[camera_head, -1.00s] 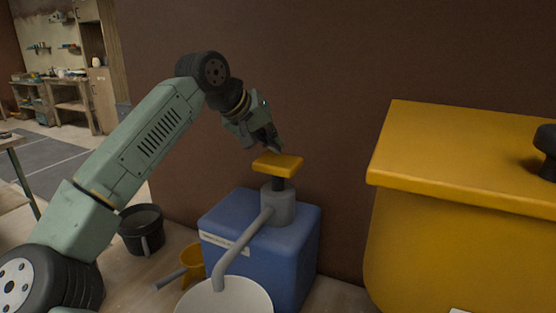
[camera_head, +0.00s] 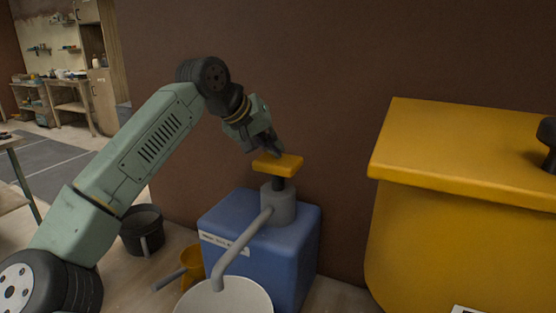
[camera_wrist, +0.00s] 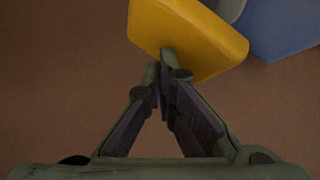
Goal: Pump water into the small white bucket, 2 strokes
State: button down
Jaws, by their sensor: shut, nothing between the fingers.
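The pump has a yellow push handle (camera_head: 277,165) on a dark stem above a grey collar, on top of a blue water tank (camera_head: 262,262). A grey spout (camera_head: 241,247) bends from the collar down to the small white bucket (camera_head: 225,300), which is cut off by the lower picture edge. My gripper (camera_head: 278,151) is shut and empty, its tips at the top of the handle. In the wrist view the fingertips (camera_wrist: 165,66) are together and overlap the edge of the yellow handle (camera_wrist: 190,35); I cannot tell whether they touch it. The bucket's inside is not clearly seen.
A yellow scoop (camera_head: 192,262) and a black bucket (camera_head: 142,229) stand on the floor left of the tank. A large yellow bin (camera_head: 462,240) with a lid is on the right. A brown wall (camera_head: 330,90) stands close behind the pump.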

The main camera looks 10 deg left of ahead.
aim_at(272, 159)
jog(key=shift+f+b, duration=1.45)
jog(key=shift+f, duration=0.8)
dwell(1.2)
jog(key=shift+r, duration=0.1)
jog(key=shift+r+p, duration=2.25)
jog(key=shift+r, duration=0.55)
jog(key=shift+r+p, duration=2.05)
jog(key=shift+r, duration=0.45)
